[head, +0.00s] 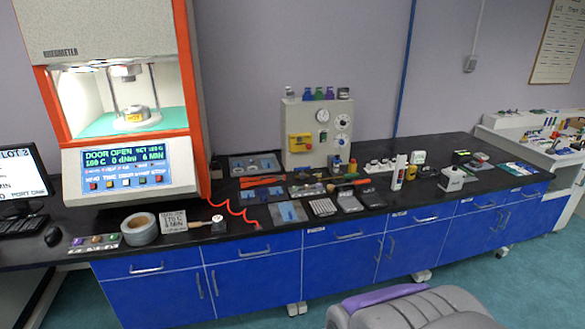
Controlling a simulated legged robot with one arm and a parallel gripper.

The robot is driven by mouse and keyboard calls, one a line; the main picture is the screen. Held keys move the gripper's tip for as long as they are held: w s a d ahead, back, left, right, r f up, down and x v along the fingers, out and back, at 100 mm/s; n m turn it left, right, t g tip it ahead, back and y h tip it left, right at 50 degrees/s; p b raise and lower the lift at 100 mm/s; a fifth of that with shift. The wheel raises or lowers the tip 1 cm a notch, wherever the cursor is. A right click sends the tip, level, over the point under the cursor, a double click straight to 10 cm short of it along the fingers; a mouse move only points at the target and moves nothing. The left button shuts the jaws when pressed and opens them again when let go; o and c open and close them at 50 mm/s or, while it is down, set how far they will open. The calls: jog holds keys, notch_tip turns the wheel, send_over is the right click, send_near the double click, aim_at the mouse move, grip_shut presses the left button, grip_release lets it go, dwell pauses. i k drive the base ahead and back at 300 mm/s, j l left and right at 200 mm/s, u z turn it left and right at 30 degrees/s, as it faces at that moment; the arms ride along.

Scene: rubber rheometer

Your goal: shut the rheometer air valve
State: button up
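The rheometer (188,90) stands at the left of the bench, with an orange-red frame and its chamber open. Its lit display (125,156) reads "DOOR OPEN". A red coiled hose (235,208) runs from its lower right side down to the bench top. A beige panel box (318,115) with round dials stands at the back middle. On its front is a yellow box with a red part (300,142). I cannot tell which part is the air valve, or whether it is open or shut. My gripper is not in view.
The black bench top (245,244) holds several small tools and trays. A tape roll (140,228) and a small sign (173,221) sit near the front left. Blue cabinets (340,262) line the front. A grey padded form, perhaps a seat, stands low in front.

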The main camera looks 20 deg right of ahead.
aim_at(308, 167)
jog(key=i+l, duration=0.15)
jog(key=i, duration=0.35)
jog(key=i+l, duration=0.15)
jog(key=i, duration=0.3)
jog(key=i+l, duration=0.15)
jog(key=i, duration=0.35)
jog(key=i+l, duration=0.15)
jog(key=i, duration=0.35)
jog(key=i+l, duration=0.15)
jog(key=i, duration=0.3)
